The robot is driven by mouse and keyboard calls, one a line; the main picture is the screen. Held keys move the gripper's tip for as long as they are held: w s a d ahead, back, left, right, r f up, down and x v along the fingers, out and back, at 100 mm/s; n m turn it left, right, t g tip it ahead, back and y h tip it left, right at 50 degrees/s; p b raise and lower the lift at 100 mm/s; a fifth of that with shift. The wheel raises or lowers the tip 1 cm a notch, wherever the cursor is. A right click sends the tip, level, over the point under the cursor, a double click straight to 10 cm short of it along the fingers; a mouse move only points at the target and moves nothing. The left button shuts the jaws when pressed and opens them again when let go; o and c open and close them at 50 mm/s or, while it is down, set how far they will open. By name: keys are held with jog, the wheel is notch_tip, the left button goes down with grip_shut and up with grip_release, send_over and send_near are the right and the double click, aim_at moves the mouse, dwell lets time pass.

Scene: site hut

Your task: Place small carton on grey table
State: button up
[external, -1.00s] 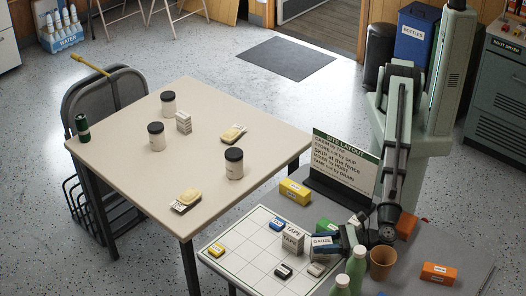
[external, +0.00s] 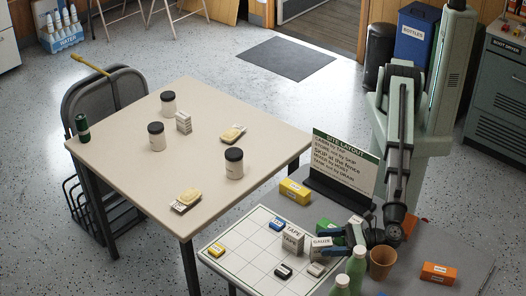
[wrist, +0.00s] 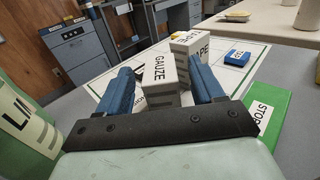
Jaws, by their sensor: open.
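The small white carton marked GAUZE (external: 320,248) stands upright near the right edge of the white gridded board; its base is partly hidden. It also shows in the wrist view (wrist: 161,76). My gripper (external: 343,240) is open beside it, on its right in the external view. In the wrist view my blue fingers (wrist: 160,82) stand apart, with the carton seen between them. A similar carton marked TAPE (external: 292,240) stands just left of it, and behind it in the wrist view (wrist: 190,50). The grey table (external: 415,252) bears the board.
Green bottles (external: 356,266) and a brown cup (external: 382,262) stand close to my gripper. A sign (external: 343,165) and a yellow box (external: 295,191) are behind. An orange box (external: 438,273) lies right. The gridded board (external: 240,250) holds several small blocks. A cream table (external: 205,120) stands left.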

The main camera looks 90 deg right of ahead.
jog(key=shift+s+r, duration=0.2)
jog(key=shift+r, duration=1.55)
jog(key=shift+s+r, duration=0.2)
jog(key=shift+r, duration=1.55)
